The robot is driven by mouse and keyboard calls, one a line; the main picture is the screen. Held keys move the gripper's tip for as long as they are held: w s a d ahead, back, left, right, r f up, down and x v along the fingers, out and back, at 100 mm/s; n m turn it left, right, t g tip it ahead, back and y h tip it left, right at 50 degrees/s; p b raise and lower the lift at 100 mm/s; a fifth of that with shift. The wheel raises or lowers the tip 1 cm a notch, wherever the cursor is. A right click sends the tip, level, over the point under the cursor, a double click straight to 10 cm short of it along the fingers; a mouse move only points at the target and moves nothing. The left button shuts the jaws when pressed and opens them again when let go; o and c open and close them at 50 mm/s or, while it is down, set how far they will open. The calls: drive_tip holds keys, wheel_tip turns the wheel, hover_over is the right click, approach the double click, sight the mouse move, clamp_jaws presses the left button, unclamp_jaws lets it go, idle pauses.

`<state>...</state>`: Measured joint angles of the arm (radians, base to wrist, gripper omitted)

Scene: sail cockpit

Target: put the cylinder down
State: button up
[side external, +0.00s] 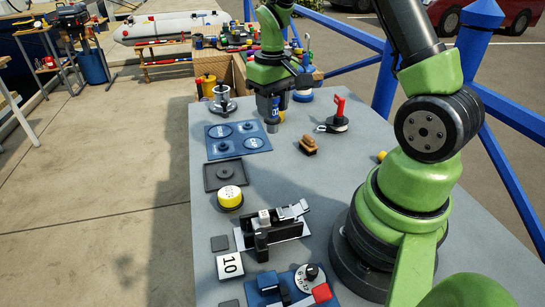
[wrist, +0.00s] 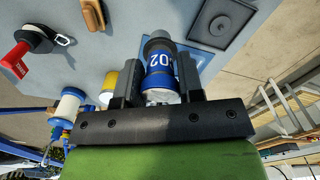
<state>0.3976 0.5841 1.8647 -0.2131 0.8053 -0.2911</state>
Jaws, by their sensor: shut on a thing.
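My gripper (side external: 271,101) is shut on a blue cylinder (wrist: 160,68) marked "02", with a grey end. In the wrist view, the two dark fingers (wrist: 159,84) stand on either side of it. In the side view, the cylinder (side external: 272,127) points downward near the right edge of a blue plate (side external: 245,146) with round marked places. I cannot tell whether its lower end touches anything. The plate is partly hidden behind the cylinder in the wrist view (wrist: 204,62).
A dark square tray (side external: 211,184) and a yellow-topped button (side external: 230,197) lie nearer the camera. A metal winch (side external: 222,101) stands left of my gripper. A wooden brush (side external: 308,145) and a red-handled piece (side external: 338,118) lie right. Grey table between brush and plate is clear.

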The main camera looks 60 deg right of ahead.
drive_tip(key=shift+w+d, duration=0.45)
drive_tip(key=shift+d, duration=0.1)
drive_tip(key=f, duration=1)
drive_tip(key=shift+w+d, duration=0.3)
drive_tip(key=shift+d, duration=0.05)
drive_tip(key=o, duration=1)
drive_tip(key=shift+f, duration=0.1)
drive_tip(key=shift+c, duration=0.2)
